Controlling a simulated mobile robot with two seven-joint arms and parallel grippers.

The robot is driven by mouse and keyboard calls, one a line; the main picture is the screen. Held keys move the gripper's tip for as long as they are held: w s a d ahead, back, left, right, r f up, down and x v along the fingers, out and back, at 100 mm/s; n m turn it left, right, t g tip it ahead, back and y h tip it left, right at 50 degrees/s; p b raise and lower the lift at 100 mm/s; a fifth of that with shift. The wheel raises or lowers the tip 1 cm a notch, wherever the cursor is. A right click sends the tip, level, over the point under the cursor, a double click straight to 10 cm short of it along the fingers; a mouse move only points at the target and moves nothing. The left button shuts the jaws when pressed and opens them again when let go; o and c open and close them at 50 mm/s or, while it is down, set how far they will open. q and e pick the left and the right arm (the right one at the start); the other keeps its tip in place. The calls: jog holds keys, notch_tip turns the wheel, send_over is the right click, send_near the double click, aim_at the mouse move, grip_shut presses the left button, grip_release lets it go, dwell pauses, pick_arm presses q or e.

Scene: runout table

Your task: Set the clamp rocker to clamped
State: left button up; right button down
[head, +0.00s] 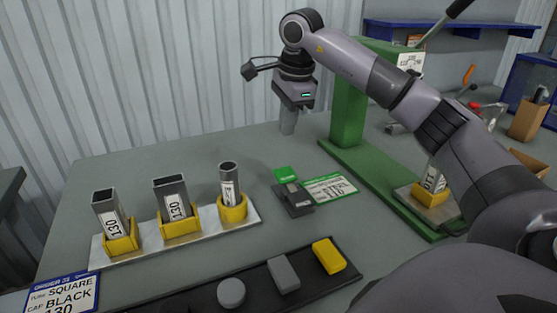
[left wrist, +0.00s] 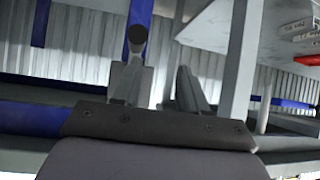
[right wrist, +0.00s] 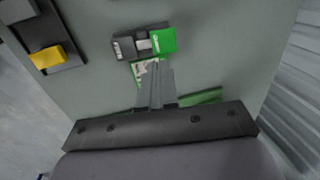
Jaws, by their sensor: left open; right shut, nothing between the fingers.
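The clamp rocker (head: 293,196) is a small dark unit on the grey table with a green plate (head: 286,174) at its far end. In the right wrist view the clamp rocker (right wrist: 143,44) shows a grey middle piece between a dark labelled end and the green end. I cannot tell which way it is tilted or read its labels. My right gripper (head: 288,130) is shut and empty above the table behind the rocker; its fingers also show in the right wrist view (right wrist: 157,70). My left gripper (left wrist: 160,75) is open and empty, away from the table.
A green and white card (head: 331,187) lies right of the rocker, by a green press frame (head: 347,110). Left is a pale rail (head: 160,243) with three tubes in yellow holders. In front is a black tray (head: 200,299) with grey and yellow pieces.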

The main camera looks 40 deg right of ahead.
aim_at(282, 171)
jog(key=shift+d+r, duration=0.4)
jog(key=shift+d, duration=0.15)
jog(key=shift+f, duration=0.1)
jog(key=f, duration=0.4)
jog(key=w+f, duration=0.1)
jog(key=f, duration=0.4)
jog(key=w+f+p, duration=0.1)
jog(key=f, duration=0.3)
jog(key=shift+w+d+f, duration=0.25)
jog(key=shift+d+f, duration=0.1)
jog(key=shift+d, duration=0.05)
jog(key=shift+w+d+f, duration=0.25)
jog(key=shift+w+f, duration=0.6)
jog(key=shift+f, duration=0.15)
jog(key=r, duration=0.2)
jog(key=s+r, duration=0.1)
jog(key=r, duration=0.4)
jog(key=shift+s+a+r+b, duration=0.15)
jog(key=shift+a+b, duration=0.05)
jog(key=shift+b, duration=0.15)
